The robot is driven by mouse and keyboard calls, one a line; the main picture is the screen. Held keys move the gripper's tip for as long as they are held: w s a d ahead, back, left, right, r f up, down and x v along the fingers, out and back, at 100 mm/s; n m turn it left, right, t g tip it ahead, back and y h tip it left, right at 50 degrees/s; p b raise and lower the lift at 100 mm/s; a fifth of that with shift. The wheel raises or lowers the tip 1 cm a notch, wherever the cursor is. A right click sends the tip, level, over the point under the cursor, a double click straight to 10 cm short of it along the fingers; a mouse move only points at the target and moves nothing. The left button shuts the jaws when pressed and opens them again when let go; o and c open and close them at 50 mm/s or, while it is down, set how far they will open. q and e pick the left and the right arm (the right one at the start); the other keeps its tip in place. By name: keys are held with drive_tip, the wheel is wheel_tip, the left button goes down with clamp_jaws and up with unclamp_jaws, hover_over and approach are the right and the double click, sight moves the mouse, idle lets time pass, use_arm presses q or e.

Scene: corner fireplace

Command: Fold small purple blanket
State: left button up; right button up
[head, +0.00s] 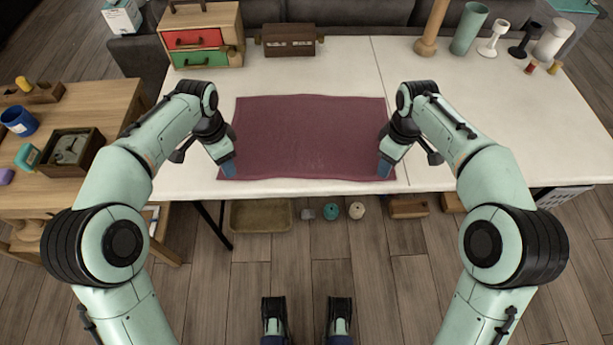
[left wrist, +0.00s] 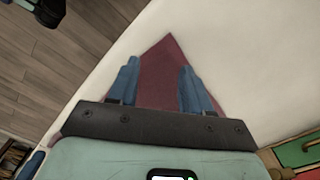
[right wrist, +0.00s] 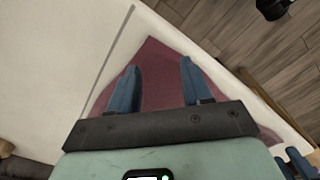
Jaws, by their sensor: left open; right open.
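The small purple blanket (head: 310,135) lies flat and spread out on the white table (head: 325,72), its near edge close to the table's front edge. My left gripper (head: 228,170) is at the blanket's near left corner. In the left wrist view its blue fingers (left wrist: 157,88) are apart, with the blanket's corner (left wrist: 166,60) between and beyond them. My right gripper (head: 386,170) is at the near right corner. In the right wrist view its fingers (right wrist: 160,88) are apart, with the blanket (right wrist: 160,70) between them. Whether the fingertips touch the cloth I cannot tell.
A wooden drawer box (head: 200,38) and a brown wooden box (head: 289,40) stand at the back left. A green cylinder (head: 469,28) and white goblet (head: 493,38) stand at the back right. A wooden side table (head: 100,95) is at left. The white tabletop around the blanket is clear.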

use_arm(q)
drive_tip(key=shift+f, duration=1.5)
use_arm(e)
drive_tip(key=shift+f, duration=1.5)
use_arm(q)
drive_tip(key=shift+f, duration=0.2)
drive_tip(key=shift+c, duration=0.2)
use_arm(e)
drive_tip(key=shift+f, duration=0.15)
drive_tip(key=shift+c, duration=0.2)
use_arm(q)
clamp_jaws()
use_arm(e)
clamp_jaws()
